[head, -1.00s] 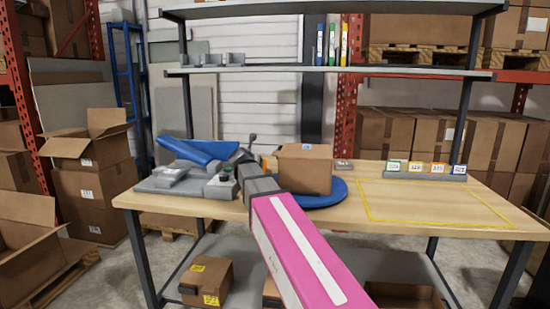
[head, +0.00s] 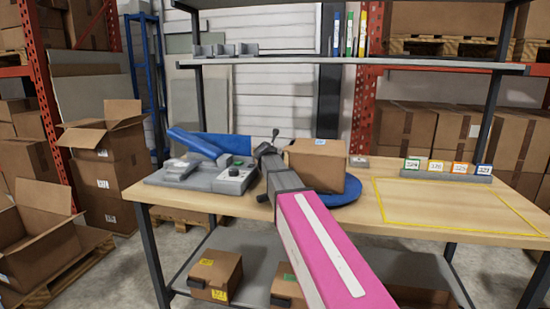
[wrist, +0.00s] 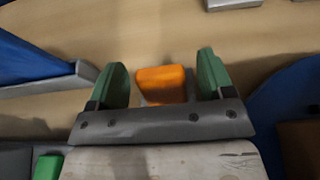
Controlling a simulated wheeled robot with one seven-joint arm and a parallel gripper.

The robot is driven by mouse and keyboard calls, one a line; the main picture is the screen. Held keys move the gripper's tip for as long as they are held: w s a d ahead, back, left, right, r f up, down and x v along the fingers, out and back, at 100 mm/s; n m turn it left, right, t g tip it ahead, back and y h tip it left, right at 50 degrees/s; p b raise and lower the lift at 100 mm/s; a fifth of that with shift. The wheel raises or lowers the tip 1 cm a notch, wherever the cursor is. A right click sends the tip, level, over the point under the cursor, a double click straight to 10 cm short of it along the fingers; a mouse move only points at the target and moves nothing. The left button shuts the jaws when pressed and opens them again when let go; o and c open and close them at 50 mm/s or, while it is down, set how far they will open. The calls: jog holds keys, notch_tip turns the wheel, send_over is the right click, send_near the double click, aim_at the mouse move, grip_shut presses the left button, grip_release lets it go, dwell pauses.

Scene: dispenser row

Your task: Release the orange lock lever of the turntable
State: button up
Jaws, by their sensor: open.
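The orange lock lever (wrist: 162,85) shows in the wrist view as a small orange block between the two green fingertips of my gripper (wrist: 161,78). My gripper is open, with a gap on each side of the lever. In the head view my gripper (head: 266,150) is at the far end of my arm, and the lever is hidden there. The blue turntable (head: 347,190) lies on the table to the right of my gripper, with a cardboard box (head: 318,163) on it. The turntable's edge also shows at the right of the wrist view (wrist: 290,95).
A grey machine with a blue arm (head: 195,145) and a black knob stands left of my gripper. A row of numbered cards (head: 447,168) stands at the back right. The yellow-outlined area (head: 440,205) of the table is empty. Shelves rise behind.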

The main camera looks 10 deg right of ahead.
jog(key=shift+x, duration=1.1)
jog(key=c, duration=1.3)
jog(key=shift+s+a+r+t+h, duration=0.2)
jog(key=shift+s+t+h, duration=0.25)
jog(key=shift+t, duration=0.4)
jog(key=shift+s+a+r+t+h, duration=0.15)
jog(key=shift+s+r+t+h, duration=0.1)
jog(key=shift+s+t, duration=0.45)
jog(key=shift+w+t, duration=0.15)
jog(key=shift+t, duration=0.1)
jog(key=o, duration=1.3)
